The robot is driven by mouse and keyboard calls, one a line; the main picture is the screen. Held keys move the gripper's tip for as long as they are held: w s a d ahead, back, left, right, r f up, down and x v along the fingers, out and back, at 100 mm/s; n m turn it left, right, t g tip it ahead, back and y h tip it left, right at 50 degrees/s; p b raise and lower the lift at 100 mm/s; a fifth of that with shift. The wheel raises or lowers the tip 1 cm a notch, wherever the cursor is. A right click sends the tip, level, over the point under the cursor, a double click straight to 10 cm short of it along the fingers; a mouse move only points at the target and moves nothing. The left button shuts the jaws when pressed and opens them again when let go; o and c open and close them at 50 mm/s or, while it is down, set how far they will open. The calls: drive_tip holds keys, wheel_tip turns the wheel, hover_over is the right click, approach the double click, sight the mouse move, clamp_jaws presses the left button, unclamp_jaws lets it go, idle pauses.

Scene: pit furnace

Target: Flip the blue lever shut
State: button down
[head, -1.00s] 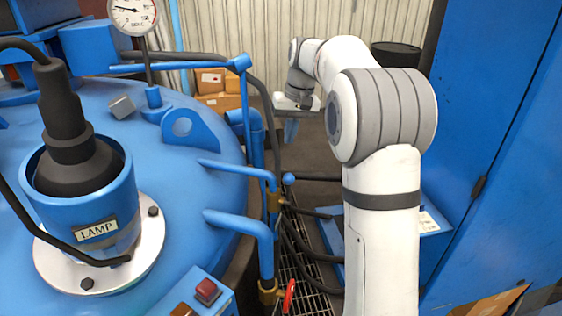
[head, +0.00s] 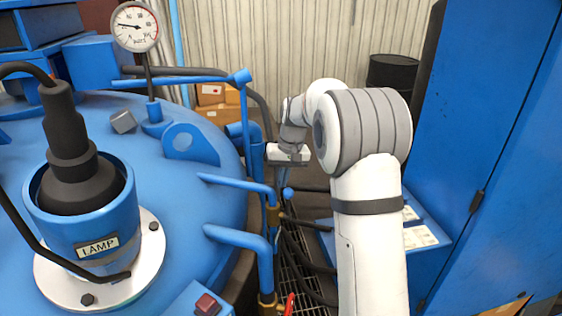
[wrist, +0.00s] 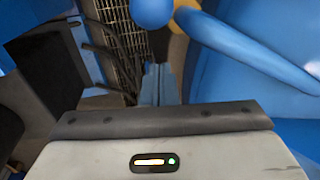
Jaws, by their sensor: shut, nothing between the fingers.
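A blue round knob (head: 288,192), which looks like the blue lever's end, stands beside a brass valve fitting (head: 272,215) on the upper blue pipe. The rest of the lever is hard to make out. In the wrist view the blue knob (wrist: 152,12) is at the top edge, just past the fingertips and left of a blue pipe (wrist: 250,50). My gripper (head: 281,180) points down just above and slightly left of the knob. In the wrist view its bluish fingers (wrist: 160,85) are together and empty. I cannot tell whether they touch the knob.
The blue furnace lid (head: 180,240) with its lamp housing (head: 85,225) fills the left. A red-handled valve (head: 289,304) sits lower down. Dark hoses (head: 300,265) run over a floor grating. A blue cabinet (head: 480,150) stands at the right, with a black drum (head: 392,75) behind.

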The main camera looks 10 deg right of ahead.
sight(288, 205)
drive_tip(key=s, duration=0.2)
drive_tip(key=s+r, duration=0.1)
drive_tip(key=shift+s+d+r+p, duration=0.15)
drive_tip(key=shift+s+r+p, duration=0.05)
drive_tip(key=shift+s+p, duration=0.15)
drive_tip(key=shift+s, duration=0.1)
